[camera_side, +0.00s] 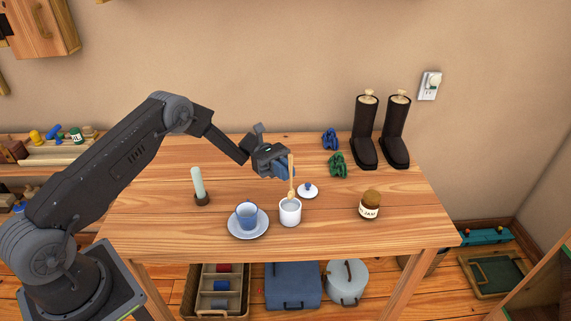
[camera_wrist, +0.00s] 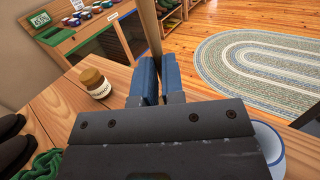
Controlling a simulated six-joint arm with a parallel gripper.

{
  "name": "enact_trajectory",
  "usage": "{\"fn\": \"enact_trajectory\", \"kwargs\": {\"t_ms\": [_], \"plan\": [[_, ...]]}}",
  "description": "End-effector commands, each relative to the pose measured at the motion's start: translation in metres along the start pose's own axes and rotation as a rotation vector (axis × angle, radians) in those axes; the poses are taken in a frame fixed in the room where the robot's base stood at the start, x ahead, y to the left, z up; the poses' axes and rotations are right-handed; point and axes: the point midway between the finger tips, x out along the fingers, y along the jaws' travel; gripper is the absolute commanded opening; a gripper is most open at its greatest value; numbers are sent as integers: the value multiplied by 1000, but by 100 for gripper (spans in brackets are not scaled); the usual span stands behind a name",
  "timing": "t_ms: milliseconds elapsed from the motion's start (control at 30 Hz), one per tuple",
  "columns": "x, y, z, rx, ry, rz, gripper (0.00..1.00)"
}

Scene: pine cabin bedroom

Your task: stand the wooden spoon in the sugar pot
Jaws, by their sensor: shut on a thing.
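My gripper (camera_side: 279,169) is shut on the wooden spoon (camera_side: 291,174), holding it nearly upright above the table. In the wrist view the spoon's shaft (camera_wrist: 152,28) stands between the blue fingers (camera_wrist: 148,83). The white sugar pot (camera_side: 290,214) stands uncovered on the table, directly below the spoon in the side view. The spoon's lower end is close to the pot's mouth; I cannot tell whether it is inside the rim. A white lid with a blue knob (camera_side: 308,191) lies behind and right of the pot.
A blue cup (camera_side: 246,216) on a saucer (camera_side: 236,233) stands left of the pot. A pale candle (camera_side: 198,184) stands farther left. A labelled jar (camera_side: 369,207) is at right. Boots (camera_side: 364,145) and blue (camera_side: 330,139) and green (camera_side: 338,163) coiled items are at the back.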

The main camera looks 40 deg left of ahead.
Motion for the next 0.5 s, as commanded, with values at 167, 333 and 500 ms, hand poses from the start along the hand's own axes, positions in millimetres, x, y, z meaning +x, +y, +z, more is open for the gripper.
{"fn": "enact_trajectory", "kwargs": {"t_ms": [167, 333, 500], "plan": [[-1, 0, -14, 0, 0, 0, 0], [-2, 0, -27, -1, 0, 1, 0], [-2, 0, -40, 0, 0, 1, 0]]}}
